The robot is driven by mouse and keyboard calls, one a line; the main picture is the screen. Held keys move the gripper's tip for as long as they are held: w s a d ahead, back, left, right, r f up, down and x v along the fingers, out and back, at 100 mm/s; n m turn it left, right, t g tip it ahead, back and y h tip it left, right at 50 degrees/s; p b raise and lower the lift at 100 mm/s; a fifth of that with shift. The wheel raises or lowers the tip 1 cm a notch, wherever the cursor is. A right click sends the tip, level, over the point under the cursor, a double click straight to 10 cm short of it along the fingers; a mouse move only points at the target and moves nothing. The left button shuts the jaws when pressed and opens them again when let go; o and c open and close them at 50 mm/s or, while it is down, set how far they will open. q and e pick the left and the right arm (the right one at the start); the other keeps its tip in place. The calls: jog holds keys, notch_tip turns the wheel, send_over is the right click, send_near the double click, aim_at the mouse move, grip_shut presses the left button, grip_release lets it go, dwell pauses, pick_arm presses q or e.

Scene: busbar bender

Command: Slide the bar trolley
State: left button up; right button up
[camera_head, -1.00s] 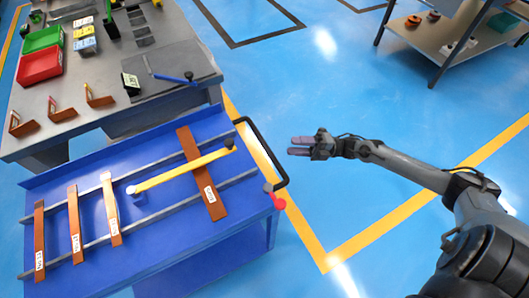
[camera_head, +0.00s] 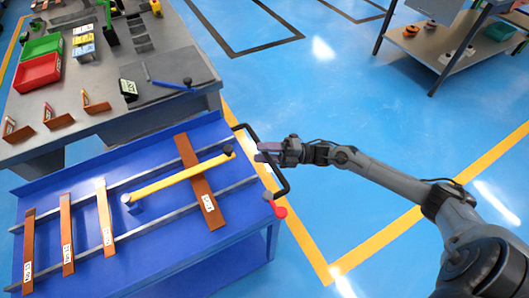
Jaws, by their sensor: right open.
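The blue bar trolley (camera_head: 160,257) stands at the lower left, in front of the grey bench. It has two grey rails, several copper bars (camera_head: 200,182) lying across them and a yellow arm (camera_head: 178,178) with a black knob. Its black handle (camera_head: 284,180) sticks out at the right end, with a red lever (camera_head: 275,205) below it. My right gripper (camera_head: 258,152) is open, its fingertips pointing left at the handle's upper part. The fingers appear to overlap the handle; I cannot tell whether they touch it. My left gripper is not in view.
The grey bench (camera_head: 180,60) behind the trolley holds red (camera_head: 37,73) and green bins, bent copper pieces and a blue-handled tool. A grey table (camera_head: 440,45) stands at the upper right. Blue floor with yellow lines is clear right of the trolley.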

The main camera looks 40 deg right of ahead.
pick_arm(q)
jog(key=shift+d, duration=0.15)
pick_arm(e)
grip_shut()
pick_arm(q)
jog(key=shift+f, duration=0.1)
